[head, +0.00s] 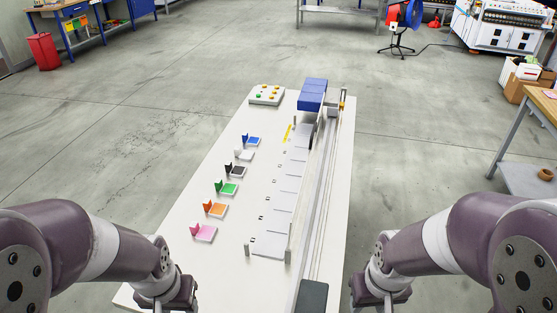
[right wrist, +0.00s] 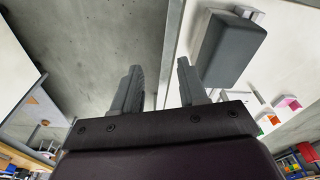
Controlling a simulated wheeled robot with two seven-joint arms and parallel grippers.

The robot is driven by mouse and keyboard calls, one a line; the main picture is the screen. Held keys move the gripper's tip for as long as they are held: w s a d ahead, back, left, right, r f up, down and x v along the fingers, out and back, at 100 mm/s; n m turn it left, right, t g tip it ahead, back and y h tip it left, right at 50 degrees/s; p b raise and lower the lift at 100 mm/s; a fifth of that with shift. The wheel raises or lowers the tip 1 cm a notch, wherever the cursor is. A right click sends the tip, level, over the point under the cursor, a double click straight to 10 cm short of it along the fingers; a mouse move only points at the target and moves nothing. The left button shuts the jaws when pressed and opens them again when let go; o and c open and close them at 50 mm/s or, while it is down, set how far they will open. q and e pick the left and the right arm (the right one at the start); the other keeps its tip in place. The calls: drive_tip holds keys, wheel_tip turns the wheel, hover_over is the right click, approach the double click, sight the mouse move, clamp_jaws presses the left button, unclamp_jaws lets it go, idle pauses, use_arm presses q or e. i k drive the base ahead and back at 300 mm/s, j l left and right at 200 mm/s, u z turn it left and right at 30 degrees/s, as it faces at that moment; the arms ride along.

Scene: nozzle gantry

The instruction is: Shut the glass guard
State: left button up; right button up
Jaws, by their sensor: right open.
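The gantry table (head: 190,265) runs away from me in the head view. A thin, see-through panel that looks like the glass guard (head: 298,205) stands along the right side of the numbered white lanes (head: 285,200). It is hard to make out, and I cannot tell how far open it is. My right gripper (right wrist: 158,88) is open and empty in the right wrist view, with a gap between its fingers. In the head view it is low, right of the table. My left gripper (head: 172,302) is at the bottom left, its fingertips hidden.
Several coloured holders, such as the pink one (head: 204,233), line the table's left half. A button box (head: 267,95) and a blue block (head: 312,95) are at the far end. A dark grey block (head: 312,297) is at the near end, also in the wrist view (right wrist: 230,48).

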sight(316, 124)
drive_tip(key=l, duration=0.95)
drive_tip(key=i+l+u, duration=0.1)
drive_tip(key=l, duration=0.4)
drive_tip(key=i+l+u, duration=0.15)
drive_tip(key=l, duration=0.3)
drive_tip(key=i+l+u, duration=0.1)
drive_tip(key=l, duration=0.4)
drive_tip(key=i+l+u, duration=0.15)
drive_tip(key=l, duration=0.35)
drive_tip(key=i+u, duration=0.3)
drive_tip(key=i, duration=0.6)
